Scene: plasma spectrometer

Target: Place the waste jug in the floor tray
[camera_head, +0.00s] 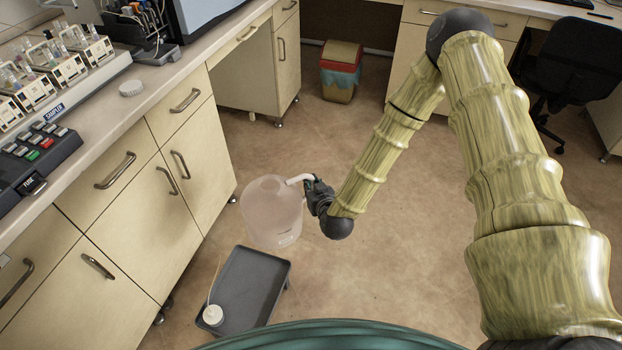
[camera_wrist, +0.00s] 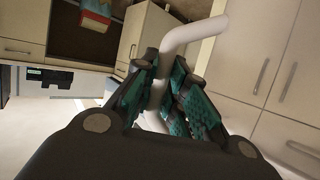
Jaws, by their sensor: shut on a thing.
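The waste jug (camera_head: 271,214) is a large translucent, pale pinkish container with a white handle. My gripper (camera_head: 313,190) is shut on that handle, at the jug's right side. In the wrist view the white handle (camera_wrist: 193,36) runs between the green-padded fingers of my gripper (camera_wrist: 170,95). The jug looks upright; its height above the floor is hard to tell. The floor tray (camera_head: 247,283) is dark grey and shallow, and lies nearer to my base than the jug in the picture. A white cap-like piece (camera_head: 213,315) with a thin tube sits at the tray's near left corner.
Beige cabinets (camera_head: 145,235) with metal handles line the left, close to the jug and tray. The counter above holds instruments and a keypad box (camera_head: 38,152). A waste bin (camera_head: 340,72) and a black chair (camera_head: 572,75) stand farther back. The brown floor right of the tray is open.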

